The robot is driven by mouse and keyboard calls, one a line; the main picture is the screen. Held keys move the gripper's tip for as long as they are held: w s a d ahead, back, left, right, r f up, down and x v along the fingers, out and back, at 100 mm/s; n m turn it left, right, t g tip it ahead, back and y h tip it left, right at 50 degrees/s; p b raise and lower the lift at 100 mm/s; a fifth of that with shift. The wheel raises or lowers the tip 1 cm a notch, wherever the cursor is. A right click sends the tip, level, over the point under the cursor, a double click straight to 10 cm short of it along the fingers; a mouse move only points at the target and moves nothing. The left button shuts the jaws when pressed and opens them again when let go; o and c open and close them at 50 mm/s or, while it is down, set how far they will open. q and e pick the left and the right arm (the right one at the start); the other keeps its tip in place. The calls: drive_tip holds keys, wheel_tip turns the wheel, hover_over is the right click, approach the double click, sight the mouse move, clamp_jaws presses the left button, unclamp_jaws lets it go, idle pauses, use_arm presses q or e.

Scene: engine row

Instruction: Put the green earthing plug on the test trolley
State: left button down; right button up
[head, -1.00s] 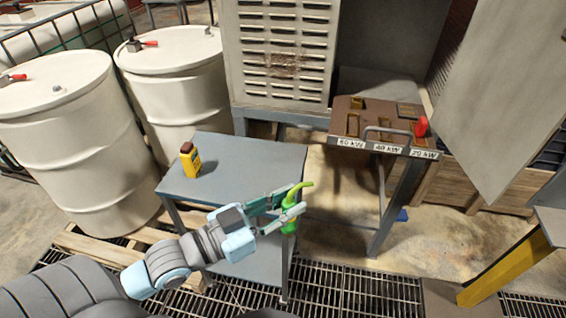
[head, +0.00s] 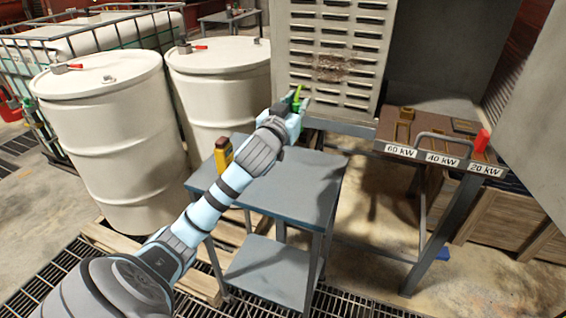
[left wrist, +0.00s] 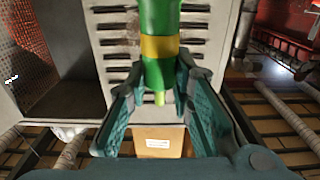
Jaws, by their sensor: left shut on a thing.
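My left gripper (head: 292,104) is shut on the green earthing plug (head: 297,93), held above the far part of the trolley, in front of the louvred cabinet. In the left wrist view the plug (left wrist: 160,72), green with a yellow band, stands between the fingers of the left gripper (left wrist: 160,100). The grey two-shelf test trolley (head: 300,200) stands below my left arm. A yellow device with a dark top (head: 223,155) stands on the trolley's left side, partly hidden by the arm. My right gripper is not in view.
White drums (head: 110,130) stand on a pallet at the left. A louvred cabinet (head: 330,60) is behind the trolley. A brown panel with kW labels and a red handle (head: 440,150) is at the right. The trolley top's right half is clear.

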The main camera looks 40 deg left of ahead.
use_arm(q)
wheel_tip(320, 180, down, 17)
drive_tip(key=b, duration=0.4)
drive_tip(key=shift+r, duration=0.2)
drive_tip(key=c, duration=1.4)
unclamp_jaws()
drive_tip(key=v, duration=1.2)
